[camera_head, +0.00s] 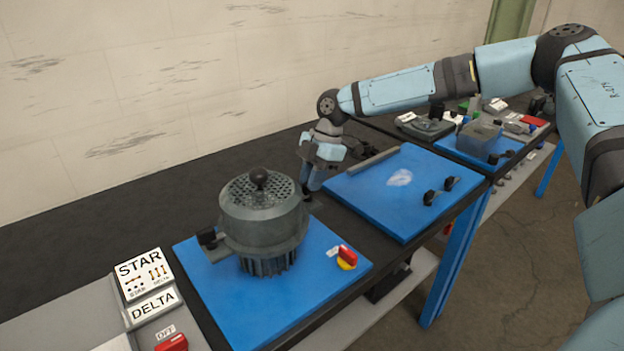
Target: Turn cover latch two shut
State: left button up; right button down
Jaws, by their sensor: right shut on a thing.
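A grey motor (263,235) stands upright on a blue plate, its perforated round cover (240,196) on top with a black knob (259,176). One black latch (208,238) sticks out from its left side. My right gripper (309,190) points down at the motor's far right side, its fingers closed at a small dark part, which looks like the other latch (307,197). The fingers largely hide that part, so its angle cannot be told. My left gripper is not in view.
A red and yellow switch (347,257) sits at the motor plate's right edge. Another blue plate (375,200) with a grey bar (374,161) and two black pieces lies to the right. The STAR/DELTA panel (145,285) is at lower left. Dark table is clear behind the motor.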

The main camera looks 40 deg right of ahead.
jog(key=c, duration=1.1)
grip_release()
jog(key=shift+v, duration=6.9)
jog(key=shift+a, duration=0.1)
